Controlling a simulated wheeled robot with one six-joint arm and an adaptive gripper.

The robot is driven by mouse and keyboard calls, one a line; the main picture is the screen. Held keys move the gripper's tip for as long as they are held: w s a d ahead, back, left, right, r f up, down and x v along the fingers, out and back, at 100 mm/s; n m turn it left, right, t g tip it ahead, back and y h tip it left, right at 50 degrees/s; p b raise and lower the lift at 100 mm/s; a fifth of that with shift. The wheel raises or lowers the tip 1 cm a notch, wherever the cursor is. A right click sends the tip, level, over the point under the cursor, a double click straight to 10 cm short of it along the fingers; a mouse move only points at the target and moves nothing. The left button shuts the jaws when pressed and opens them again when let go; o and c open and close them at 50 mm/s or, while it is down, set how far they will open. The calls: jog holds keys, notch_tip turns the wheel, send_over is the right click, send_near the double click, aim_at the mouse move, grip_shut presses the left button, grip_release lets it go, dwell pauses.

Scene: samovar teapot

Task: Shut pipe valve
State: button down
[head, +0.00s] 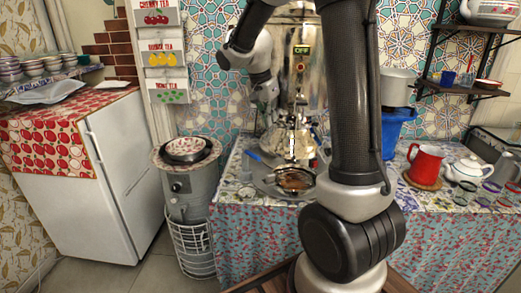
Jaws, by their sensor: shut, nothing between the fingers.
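The tall shiny metal samovar (299,75) stands on the cloth-covered table and has a small panel reading "OFF" on its front. My arm partly hides its right side. Metal fittings (296,143) show below the samovar's body, but I cannot tell a pipe valve apart among them. A round tray with a dark pan (294,180) sits below the fittings. My gripper (267,109) hangs at the samovar's left side, small and partly blurred against it. It is shut and holds nothing. I cannot tell whether it touches the samovar.
A red pitcher (425,163) and white teapot (467,170) stand at the table's right. A silver pot (397,86) tops a blue container (396,130). A grey cylindrical heater (190,196) stands left of the table, and a white fridge (102,190) beyond it.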

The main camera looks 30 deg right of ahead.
aim_at(251, 155)
jog(key=w+d+f+m, duration=0.1)
jog(key=w+d+f, duration=0.15)
jog(key=f, duration=0.45)
jog(key=w+d+f+m, duration=0.2)
jog(key=w+f, duration=0.1)
jog(key=f, duration=0.5)
jog(key=shift+h, duration=0.3)
jog(key=shift+s+a+r, duration=0.15)
jog(key=shift+a+r, duration=0.1)
jog(key=shift+a, duration=0.85)
jog(key=shift+s+a+r, duration=0.1)
jog(key=shift+a+r, duration=0.1)
jog(key=shift+a, duration=0.9)
jog(key=shift+a+g, duration=0.1)
jog(key=shift+g, duration=0.2)
